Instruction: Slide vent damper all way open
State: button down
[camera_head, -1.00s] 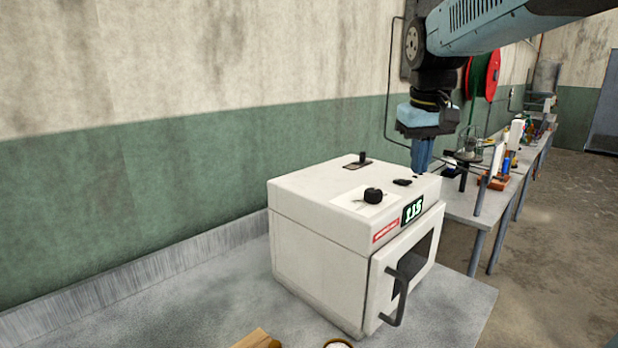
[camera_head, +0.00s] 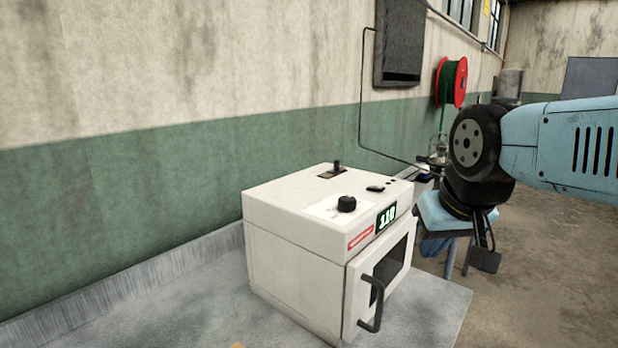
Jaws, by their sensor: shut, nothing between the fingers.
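A white oven (camera_head: 290,245) stands on a grey bench with its door shut. On its top, near the back, a small upright black knob (camera_head: 337,165) stands in a dark slotted plate (camera_head: 330,173); this looks like the vent damper. The knob sits toward the right, far part of the plate. How open the vent is cannot be made out at this size. My gripper (camera_head: 433,246) is to the right of the oven, apart from it and from the knob.
A round black dial (camera_head: 346,204) and a small black switch (camera_head: 375,189) are also on the oven top. The green display (camera_head: 386,216) reads 110. A black door handle (camera_head: 372,305) juts from the front. The wall (camera_head: 120,190) runs behind the bench.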

aim_at(336, 169)
jog(key=z, duration=0.1)
jog(key=k, duration=0.5)
jog(key=z, duration=0.75)
jog(key=i, duration=0.75)
jog(key=u, duration=0.85)
